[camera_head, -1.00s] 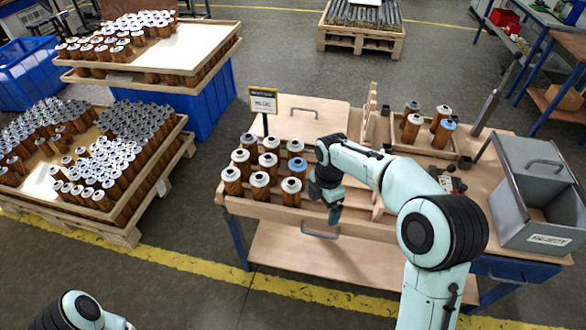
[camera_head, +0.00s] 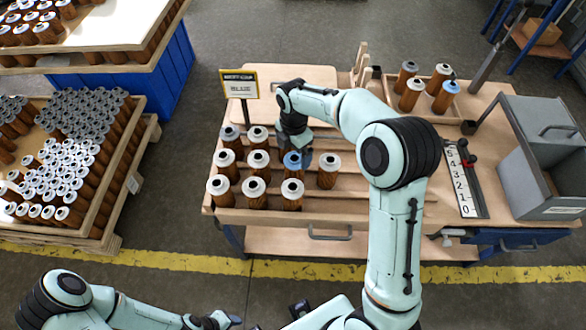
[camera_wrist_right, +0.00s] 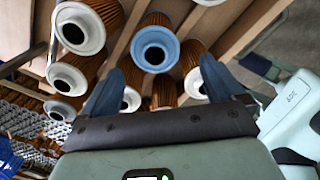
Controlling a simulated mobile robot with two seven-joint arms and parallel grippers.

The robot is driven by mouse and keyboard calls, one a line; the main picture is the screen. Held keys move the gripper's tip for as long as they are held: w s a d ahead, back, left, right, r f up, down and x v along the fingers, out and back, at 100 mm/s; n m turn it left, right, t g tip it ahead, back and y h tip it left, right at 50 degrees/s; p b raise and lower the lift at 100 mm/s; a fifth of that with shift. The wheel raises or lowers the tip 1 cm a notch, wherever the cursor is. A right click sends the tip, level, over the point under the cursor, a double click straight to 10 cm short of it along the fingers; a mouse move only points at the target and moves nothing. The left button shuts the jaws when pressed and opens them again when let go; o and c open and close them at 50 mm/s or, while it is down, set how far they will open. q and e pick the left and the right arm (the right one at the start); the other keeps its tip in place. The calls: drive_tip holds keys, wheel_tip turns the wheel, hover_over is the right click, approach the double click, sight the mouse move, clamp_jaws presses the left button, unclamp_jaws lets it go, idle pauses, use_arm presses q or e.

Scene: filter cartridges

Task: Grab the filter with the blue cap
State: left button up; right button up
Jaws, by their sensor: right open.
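A brown filter with a blue cap (camera_head: 293,163) stands upright in the wooden rack, among several white- or grey-capped filters (camera_head: 257,160). My right gripper (camera_head: 297,151) is right at this blue cap in the head view. In the right wrist view, the blue cap (camera_wrist_right: 155,50) shows ahead, between the spread blue fingers of my right gripper (camera_wrist_right: 166,83); I see no grip on it. A second blue-capped filter (camera_head: 446,94) stands in a small wooden tray at the back right. My left gripper (camera_head: 222,320) is low at the bottom edge, partly cut off.
A white-capped filter (camera_head: 328,167) stands close right of the blue-capped one. A sign on a post (camera_head: 239,84) rises behind the rack. A grey bin (camera_head: 545,150) and a numbered strip (camera_head: 464,180) are on the right of the bench. Loaded pallets stand at left.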

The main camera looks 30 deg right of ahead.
sight(294, 160)
drive_tip(key=f, duration=0.8)
drive_tip(key=shift+w+d+f, duration=0.25)
drive_tip(key=shift+w+f, duration=0.05)
drive_tip(key=shift+f, duration=0.05)
drive_tip(key=c, duration=1.1)
